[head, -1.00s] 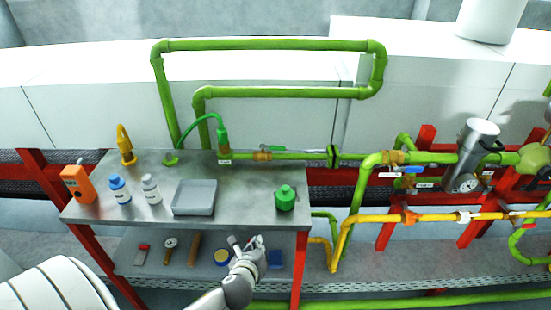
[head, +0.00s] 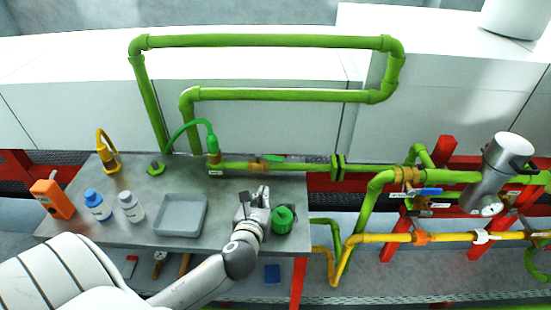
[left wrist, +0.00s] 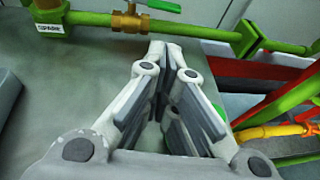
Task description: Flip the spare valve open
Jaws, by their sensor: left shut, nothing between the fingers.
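The spare valve (head: 257,166) is a brass body on the green pipe behind the bench top, right of a small white label. Its green lever (head: 272,158) points right, roughly along the pipe. In the left wrist view the brass valve (left wrist: 130,20) and its green lever (left wrist: 160,6) show at the top edge, beside the label (left wrist: 48,28), which reads SPARE. My left gripper (head: 254,193) is shut and empty over the bench, in front of the valve and apart from it. Its fingers (left wrist: 167,50) meet at the tips in the left wrist view. My right gripper is out of view.
A green container (head: 284,219) stands close right of my left gripper. A grey tray (head: 181,232), two bottles and an orange device (head: 53,199) stand left. A green hose (head: 190,124) arches left of the valve. A blue-handled valve (head: 426,191) is farther right.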

